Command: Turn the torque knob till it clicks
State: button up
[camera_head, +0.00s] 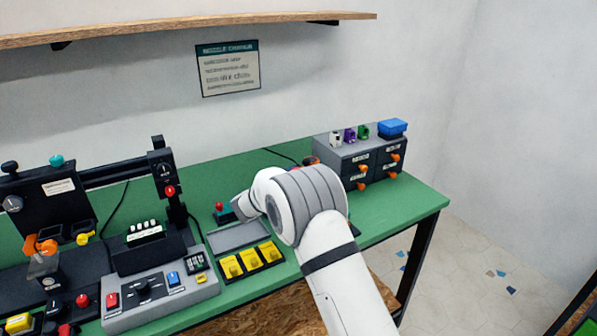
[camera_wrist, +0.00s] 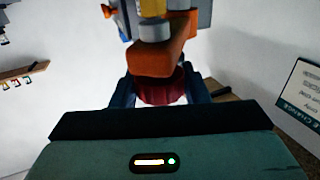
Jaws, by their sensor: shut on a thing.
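In the wrist view, a dark red ribbed knob (camera_wrist: 162,90) sits between the two dark blue-grey fingers of my gripper (camera_wrist: 162,98). The fingers are shut on its sides. An orange part (camera_wrist: 158,60) with a grey collar is right above the knob in the picture and covers some of it. A teal housing (camera_wrist: 75,158) fills the bottom, with a lit display strip and a green light (camera_wrist: 171,161). In the head view my white arm hides the gripper and the knob. A bit of red and orange (camera_head: 310,160) shows just behind the arm.
The green bench (camera_head: 415,205) carries a grey drawer cabinet (camera_head: 340,150) with orange knobs right of my arm. Yellow blocks (camera_head: 250,259) and a grey control panel (camera_head: 160,298) stand to the left. A wooden shelf (camera_head: 190,28) and a sign (camera_head: 228,70) are on the wall.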

jog(key=shift+r+h, duration=0.15)
jog(key=shift+h, duration=0.15)
jog(key=o, duration=1)
jog(key=shift+c, duration=0.2)
jog(key=v, duration=0.7)
jog(key=shift+s+a+b, duration=0.25)
jog(key=shift+b, duration=0.2)
